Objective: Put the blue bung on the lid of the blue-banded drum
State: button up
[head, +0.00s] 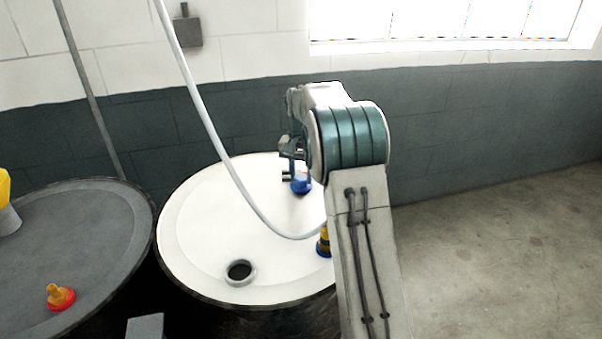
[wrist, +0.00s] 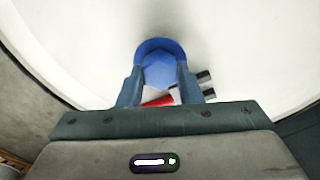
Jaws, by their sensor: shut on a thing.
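The blue bung (head: 301,184) is in my gripper (head: 291,168), over the far right part of a white drum lid (head: 205,215). In the wrist view the blue bung (wrist: 160,68) sits between the two fingers of my gripper (wrist: 159,82), which are shut on it. A small red part and two dark prongs show beside it. I cannot tell whether the bung touches the lid. No blue band shows on the drum's dark side. A second piece, yellow with a blue base (head: 323,243), stands on the lid, partly hidden by my arm.
The white lid has an open round hole (head: 240,272) near its front edge. A pale hose (head: 209,125) curves down across the lid. A dark drum (head: 85,235) at left carries an orange and red bung (head: 60,297) and a yellow-topped thing (head: 6,205). Floor at right is clear.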

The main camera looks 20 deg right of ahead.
aim_at(301, 176)
jog(key=shift+f, duration=0.15)
jog(key=o, duration=1)
jog(key=shift+c, duration=0.2)
notch_tip(301, 176, up, 12)
jog(key=s+a+r+n+t, duration=0.1)
jog(key=s+a+r, duration=0.15)
jog(key=s, duration=0.65)
jog(key=s+a+f+n+t, duration=0.1)
jog(key=s+f, duration=0.3)
jog(key=s, duration=0.9)
jog(key=s+a+f+n+t, duration=0.1)
jog(key=s+f+n, duration=0.3)
jog(key=s, duration=0.9)
jog(key=shift+s+a+f, duration=0.3)
jog(key=shift+s+f, duration=0.1)
jog(key=shift+f, duration=0.25)
